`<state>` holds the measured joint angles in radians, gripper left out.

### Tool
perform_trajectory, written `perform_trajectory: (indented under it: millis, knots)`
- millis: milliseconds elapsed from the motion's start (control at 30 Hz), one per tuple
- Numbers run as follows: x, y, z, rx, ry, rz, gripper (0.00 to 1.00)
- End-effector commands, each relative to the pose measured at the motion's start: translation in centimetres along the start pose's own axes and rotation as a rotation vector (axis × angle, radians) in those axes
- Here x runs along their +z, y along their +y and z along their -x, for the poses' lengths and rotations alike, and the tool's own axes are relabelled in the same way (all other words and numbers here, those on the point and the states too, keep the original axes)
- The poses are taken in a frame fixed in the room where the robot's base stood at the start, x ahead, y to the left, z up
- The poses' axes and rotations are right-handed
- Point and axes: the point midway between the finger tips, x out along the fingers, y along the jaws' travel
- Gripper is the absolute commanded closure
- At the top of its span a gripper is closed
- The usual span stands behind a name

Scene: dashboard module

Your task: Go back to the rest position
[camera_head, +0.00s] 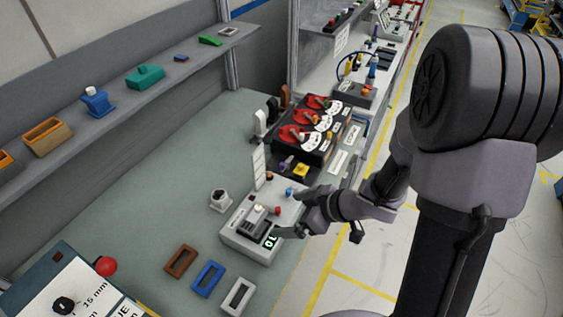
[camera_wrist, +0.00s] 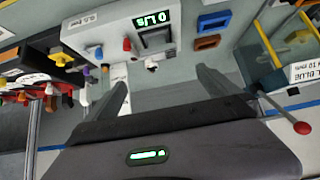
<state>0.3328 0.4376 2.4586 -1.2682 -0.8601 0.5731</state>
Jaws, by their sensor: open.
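My gripper (camera_head: 287,212) is at the right end of my arm's reach, over the front edge of the bench, beside a grey module (camera_head: 238,243) with a green digital display. In the wrist view, my gripper (camera_wrist: 161,78) has its two fingers spread apart with nothing held between them. The grey module (camera_wrist: 108,38) lies beyond the fingertips in that view, with its lit display and small coloured knobs. I cannot tell whether a finger touches the module.
Brown (camera_head: 181,261), blue (camera_head: 208,278) and white (camera_head: 238,296) frames lie on the bench (camera_head: 150,220). A black panel (camera_head: 312,128) with red dials stands behind the module. A shelf (camera_head: 120,108) with small parts runs along the wall. The floor at right is open.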

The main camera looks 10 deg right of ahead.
Motion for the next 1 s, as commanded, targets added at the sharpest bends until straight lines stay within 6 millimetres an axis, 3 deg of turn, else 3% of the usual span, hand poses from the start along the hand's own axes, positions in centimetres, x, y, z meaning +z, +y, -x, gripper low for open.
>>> perform_trajectory:
  millis: [67,167,233,300,367,400,500,633,733,1000]
  knots:
    - [0.0,0.3,0.0,0.016,-0.004,0.0,0.0]
    - [0.4,3.9,0.4,0.193,-0.051,-0.029,0.0]
    - [0.8,7.6,2.5,0.43,-0.104,-0.114,0.0]
    - [1.9,9.0,6.1,0.656,-0.139,-0.285,0.0]
    - [3.5,7.3,8.6,0.767,-0.149,-0.483,0.0]
    - [4.7,4.9,9.5,0.789,-0.143,-0.623,0.0]
    - [6.5,-2.9,9.1,0.689,-0.12,-0.928,0.0]
    - [6.1,-9.8,8.1,0.512,-0.104,-1.102,0.0]
    - [5.7,-11.9,8.0,0.448,-0.102,-1.146,0.0]
    - [5.4,-12.1,8.2,0.44,-0.104,-1.153,0.0]
